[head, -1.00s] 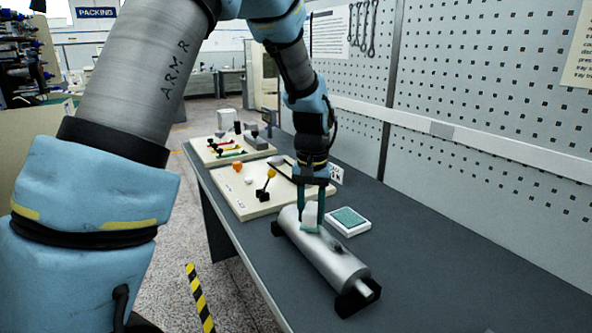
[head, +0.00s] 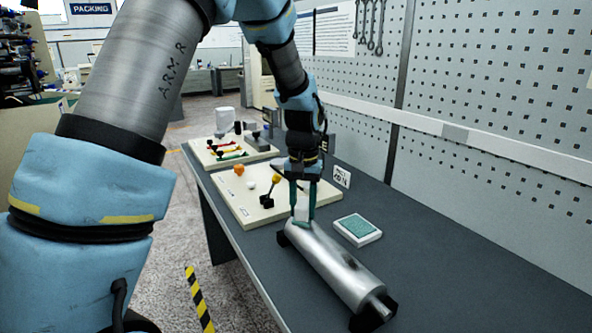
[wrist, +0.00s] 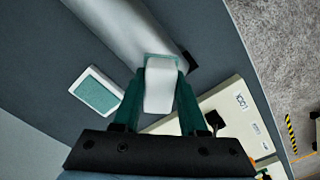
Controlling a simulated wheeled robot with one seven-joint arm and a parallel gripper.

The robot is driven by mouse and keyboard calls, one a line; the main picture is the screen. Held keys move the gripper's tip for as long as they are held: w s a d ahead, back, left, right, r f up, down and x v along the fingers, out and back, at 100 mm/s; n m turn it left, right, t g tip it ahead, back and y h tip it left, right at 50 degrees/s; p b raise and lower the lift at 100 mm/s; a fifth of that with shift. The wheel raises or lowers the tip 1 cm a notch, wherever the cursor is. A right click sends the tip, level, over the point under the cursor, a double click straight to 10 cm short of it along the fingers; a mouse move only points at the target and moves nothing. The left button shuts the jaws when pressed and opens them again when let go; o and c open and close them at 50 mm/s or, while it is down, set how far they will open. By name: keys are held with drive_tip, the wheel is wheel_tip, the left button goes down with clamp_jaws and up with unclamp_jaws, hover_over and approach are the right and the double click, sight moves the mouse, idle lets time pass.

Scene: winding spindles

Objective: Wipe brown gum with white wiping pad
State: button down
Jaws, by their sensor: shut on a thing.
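The white wiping pad (head: 302,213), a white block with a teal underside, is held between the teal fingers of my gripper (head: 303,222). It is at the far end of the grey metal spindle (head: 325,262); in the wrist view the pad (wrist: 160,85) overlaps the spindle's end (wrist: 125,30). I cannot tell whether it touches the surface. A dark brownish smudge, likely the brown gum (head: 351,262), is on the spindle's upper side, nearer to me than the gripper and apart from the pad.
The spindle lies in black end supports (head: 375,312) on the dark table (head: 440,270). A white tray with a teal inset (head: 357,229) sits to its right. Cream boards with levers (head: 235,205) stand beyond. A pegboard wall (head: 500,110) bounds the right side.

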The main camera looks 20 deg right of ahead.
drive_tip(key=shift+w+a, duration=0.1)
drive_tip(key=shift+w, duration=0.3)
drive_tip(key=shift+w+r+p, duration=0.25)
drive_tip(key=shift+r+p, duration=0.05)
drive_tip(key=shift+p, duration=0.15)
drive_tip(key=r+p, duration=0.1)
drive_tip(key=r, duration=0.2)
drive_tip(key=shift+s, duration=0.2)
drive_tip(key=shift+w+r+p, duration=0.15)
drive_tip(key=shift+r+p, duration=0.15)
drive_tip(key=shift+p, duration=0.15)
drive_tip(key=shift+r+p, duration=1.6)
drive_tip(key=shift+r, duration=0.55)
